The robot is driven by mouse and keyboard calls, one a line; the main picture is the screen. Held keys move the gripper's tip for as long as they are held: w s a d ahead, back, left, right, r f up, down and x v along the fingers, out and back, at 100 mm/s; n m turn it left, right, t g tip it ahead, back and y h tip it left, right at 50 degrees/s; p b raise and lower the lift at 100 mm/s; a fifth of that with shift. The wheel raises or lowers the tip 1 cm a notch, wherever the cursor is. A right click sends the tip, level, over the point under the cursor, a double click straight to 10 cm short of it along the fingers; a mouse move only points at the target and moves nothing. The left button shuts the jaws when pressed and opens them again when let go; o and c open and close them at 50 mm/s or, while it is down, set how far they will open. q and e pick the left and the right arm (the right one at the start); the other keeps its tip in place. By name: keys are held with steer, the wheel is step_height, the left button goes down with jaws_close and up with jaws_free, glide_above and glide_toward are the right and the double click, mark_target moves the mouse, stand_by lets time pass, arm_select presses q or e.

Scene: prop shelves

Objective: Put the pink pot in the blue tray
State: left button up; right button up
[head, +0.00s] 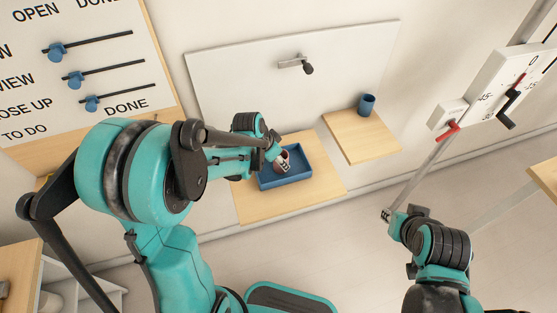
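The blue tray (296,178) lies on a light wooden shelf in the middle of the head view. My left gripper (283,164) reaches over the tray from the left, its fingers low inside the tray's outline. A small pinkish patch, apparently the pink pot (285,154), shows at the fingers; the gripper hides most of it. I cannot tell whether the fingers are closed on it or whether it touches the tray floor. My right gripper (390,214) is at the right, far from the tray, and too small to read.
A blue cup (367,104) stands on a second wooden shelf (362,140) to the right. A white panel with a dark-knobbed handle (303,66) is behind. A slider board (85,75) is at upper left and a lever box (505,85) at upper right.

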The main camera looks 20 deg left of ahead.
arm_select(q)
steer(key=o, duration=1.2)
steer(key=shift+f, duration=0.1)
steer(key=shift+c, duration=0.2)
steer(key=shift+r+p, duration=0.3)
steer(key=shift+r, duration=0.2)
steer(key=p+v, duration=0.3)
steer(key=v, duration=0.7)
steer(key=s+r+n+t+y, duration=0.1)
steer(key=s+r+n, duration=0.2)
steer(key=s, duration=0.3)
steer(key=s+r+n+t+y, duration=0.1)
steer(key=s+r+n+t, duration=0.1)
steer(key=s, duration=0.5)
steer(key=shift+d+r+n+y+p, duration=0.2)
steer(key=shift+r+n+y+p, duration=0.1)
steer(key=shift+r+n, duration=0.45)
steer(key=shift+s+f, duration=0.1)
steer(key=shift+f, duration=0.1)
